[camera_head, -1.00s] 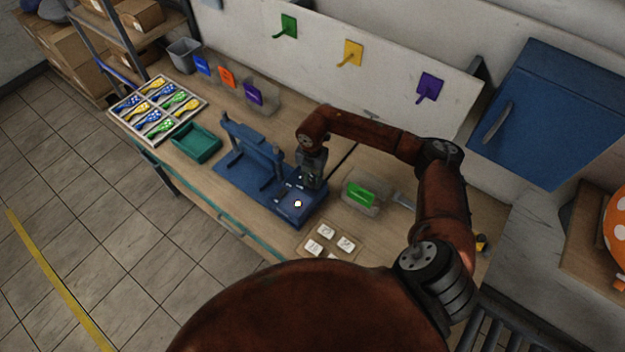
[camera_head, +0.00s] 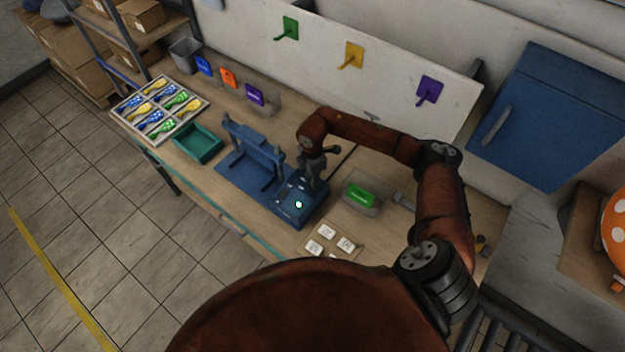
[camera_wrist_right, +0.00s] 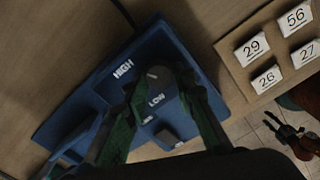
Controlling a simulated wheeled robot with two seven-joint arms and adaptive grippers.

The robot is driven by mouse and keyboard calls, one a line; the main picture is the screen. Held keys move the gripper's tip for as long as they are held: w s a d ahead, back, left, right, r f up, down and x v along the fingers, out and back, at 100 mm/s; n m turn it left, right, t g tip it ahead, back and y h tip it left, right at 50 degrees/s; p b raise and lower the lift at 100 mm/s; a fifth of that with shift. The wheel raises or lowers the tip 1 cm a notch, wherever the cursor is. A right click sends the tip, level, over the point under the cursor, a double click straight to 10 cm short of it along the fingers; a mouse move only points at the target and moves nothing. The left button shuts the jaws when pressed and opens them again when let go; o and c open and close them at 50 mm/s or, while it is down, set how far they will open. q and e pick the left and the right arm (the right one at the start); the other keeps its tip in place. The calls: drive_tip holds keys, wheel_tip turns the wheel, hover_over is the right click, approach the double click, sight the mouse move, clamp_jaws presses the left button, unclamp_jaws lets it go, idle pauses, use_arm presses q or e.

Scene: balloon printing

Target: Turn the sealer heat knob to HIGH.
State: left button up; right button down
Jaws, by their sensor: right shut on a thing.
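The blue sealer (camera_head: 243,177) stands on the workbench, with its control box (camera_head: 294,212) at its right front end. A small pale light (camera_head: 298,204) glows on the box. In the right wrist view the box top carries the white words HIGH (camera_wrist_right: 122,69) and LOW (camera_wrist_right: 156,99), with another label partly hidden. The dark heat knob (camera_wrist_right: 160,82) sits between my fingers, with a short white mark near HIGH; its exact setting is hard to read. My right gripper (camera_head: 308,181) points down over the box and is shut on the knob. My left gripper is not in view.
Number tiles (camera_wrist_right: 267,78) lie on a board beside the box. A clear bin with a green label (camera_head: 361,194) stands to the right. A teal tray (camera_head: 198,143) and a compartment tray of balloons (camera_head: 206,103) are to the left.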

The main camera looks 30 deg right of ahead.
drive_tip(key=shift+w+d+r+m, duration=0.1)
drive_tip(key=shift+w+d+m, duration=0.05)
drive_tip(key=shift+m, duration=0.15)
drive_tip(key=c, duration=1.7)
unclamp_jaws()
drive_tip(key=shift+o, duration=0.5)
wheel_tip(320, 180, up, 12)
